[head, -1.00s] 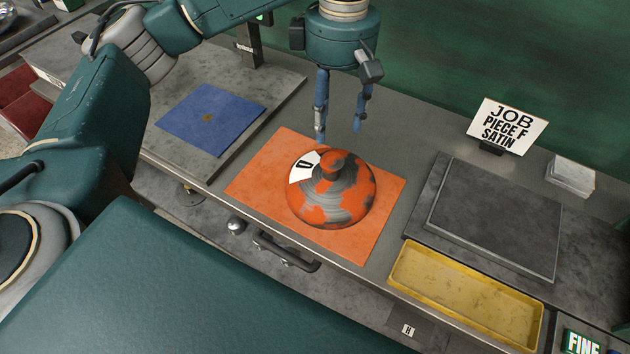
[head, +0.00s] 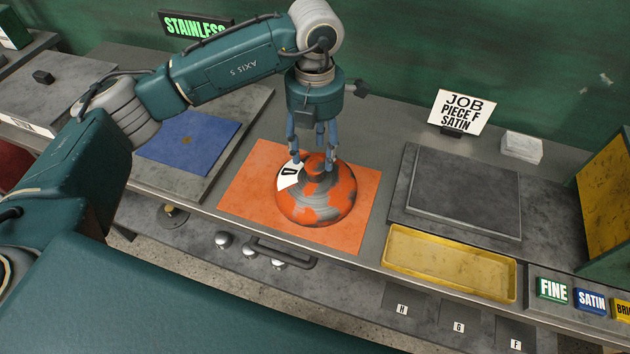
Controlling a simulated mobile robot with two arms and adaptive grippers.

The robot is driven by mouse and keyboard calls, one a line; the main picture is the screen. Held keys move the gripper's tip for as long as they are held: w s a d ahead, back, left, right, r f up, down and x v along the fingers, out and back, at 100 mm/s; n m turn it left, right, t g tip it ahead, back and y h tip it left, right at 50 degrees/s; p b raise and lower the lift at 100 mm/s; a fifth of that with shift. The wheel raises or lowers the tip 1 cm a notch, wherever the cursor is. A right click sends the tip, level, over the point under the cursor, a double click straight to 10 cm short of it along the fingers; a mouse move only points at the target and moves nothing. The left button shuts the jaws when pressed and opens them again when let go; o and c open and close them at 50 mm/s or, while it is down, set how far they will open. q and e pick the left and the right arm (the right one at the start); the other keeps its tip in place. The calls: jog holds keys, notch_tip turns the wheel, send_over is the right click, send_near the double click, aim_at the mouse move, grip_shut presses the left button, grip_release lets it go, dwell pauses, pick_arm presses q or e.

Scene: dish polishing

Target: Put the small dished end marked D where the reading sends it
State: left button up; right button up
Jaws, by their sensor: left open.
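The small dished end marked D (head: 325,207) is a round dome in patchy orange and dark grey metal with a knob on top. A white label with a black D lies on its upper left side. It rests on an orange mat (head: 245,192). My left gripper (head: 313,160) points down over the dome, open, with its fingers close around the top knob. I cannot tell whether they touch it. A sign (head: 198,25) at the back reads STAINLESS, partly hidden by my left arm. My right gripper is not in view.
A blue mat (head: 187,142) lies on a grey slab at left. At right are a raised grey plate (head: 465,197), a yellow tray (head: 450,289) and a JOB PIECE F SATIN card (head: 459,112). Blocks marked FINE (head: 552,290) and SATIN (head: 591,301) sit front right. Slots labelled H, G, F lie below.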

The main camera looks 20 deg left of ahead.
aim_at(316, 165)
pick_arm(q)
jog(key=f+p, duration=0.2)
jog(key=f, duration=0.1)
jog(key=f+p, duration=0.1)
jog(key=shift+s+d+f, duration=0.15)
jog(key=shift+s+f, duration=0.15)
jog(key=shift+f, duration=0.5)
grip_shut()
jog(key=shift+w, duration=0.15)
